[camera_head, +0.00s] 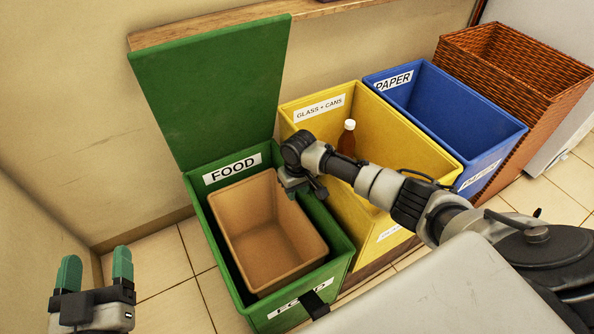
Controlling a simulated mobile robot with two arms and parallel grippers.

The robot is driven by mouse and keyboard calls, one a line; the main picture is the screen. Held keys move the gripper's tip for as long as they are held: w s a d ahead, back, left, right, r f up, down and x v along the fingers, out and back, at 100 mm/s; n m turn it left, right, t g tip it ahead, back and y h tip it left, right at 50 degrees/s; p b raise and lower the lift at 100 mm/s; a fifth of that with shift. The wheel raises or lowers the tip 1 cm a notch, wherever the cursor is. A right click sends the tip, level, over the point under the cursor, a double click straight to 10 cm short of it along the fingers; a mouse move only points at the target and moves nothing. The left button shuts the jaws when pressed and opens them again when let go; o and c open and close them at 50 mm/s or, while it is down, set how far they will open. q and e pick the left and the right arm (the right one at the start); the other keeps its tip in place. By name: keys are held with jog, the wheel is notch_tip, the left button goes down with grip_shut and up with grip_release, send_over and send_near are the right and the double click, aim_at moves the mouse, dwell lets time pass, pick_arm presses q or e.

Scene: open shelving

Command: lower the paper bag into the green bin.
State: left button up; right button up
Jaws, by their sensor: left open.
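The brown paper bag (262,238) stands open and empty inside the green bin (208,240), which is labelled FOOD. The bag's rim is near the level of the bin's rim. The bin's green lid (212,90) is raised against the wall. My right gripper (293,194) is at the back right corner of the bag, over the bin's edge. Its fingertips are partly hidden, so I cannot tell whether they hold the bag's rim. My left gripper (96,272) is open and empty, to the left of the bin and apart from it.
A yellow bin (330,190) marked GLASS + CANS, holding a brown bottle (347,140), stands right of the green bin. A blue PAPER bin (450,100) and a wicker basket (515,60) follow. A wooden ledge runs behind. Tiled floor is clear at left.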

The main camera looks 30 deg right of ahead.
pick_arm(q)
jog(key=s+a+f+g+y+p, duration=0.3)
jog(key=s+f+g, duration=0.1)
jog(key=f+g, duration=0.5)
jog(key=shift+s+f, duration=0.2)
jog(key=shift+s, duration=0.15)
pick_arm(e)
notch_tip(320, 180, up, 8)
jog(key=shift+d, duration=0.1)
